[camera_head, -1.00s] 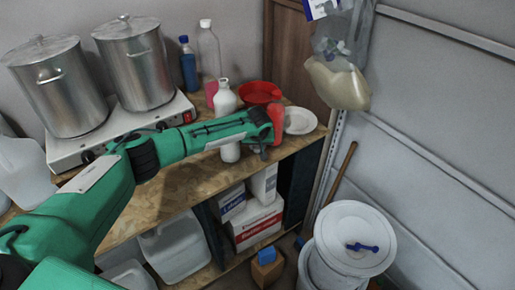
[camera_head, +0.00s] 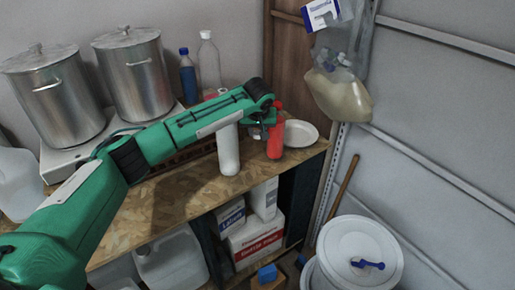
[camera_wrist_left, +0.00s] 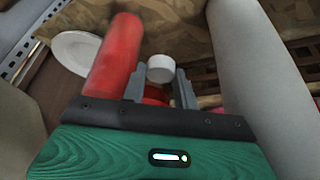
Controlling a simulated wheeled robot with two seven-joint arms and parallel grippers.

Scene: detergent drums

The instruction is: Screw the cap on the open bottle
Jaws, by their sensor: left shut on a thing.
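A white bottle (camera_head: 229,152) stands upright on the wooden worktop; its top is hidden behind my left arm. A red bottle (camera_head: 275,138) stands to its right. My left gripper (camera_head: 261,124) is above the worktop between the two bottles, at its front. In the left wrist view, the gripper (camera_wrist_left: 160,84) is shut on a small white cap (camera_wrist_left: 160,68). The red bottle (camera_wrist_left: 115,58) is left of the fingers and the white bottle (camera_wrist_left: 262,75) is right of them, apart from the cap. I cannot tell which bottle is open. My right gripper is not in view.
A white plate (camera_head: 300,133) lies right of the red bottle. A blue bottle (camera_head: 188,78) and a clear bottle (camera_head: 209,62) stand behind. Two steel pots (camera_head: 135,72) are at the left. A white lidded bucket (camera_head: 352,250) is at the lower right.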

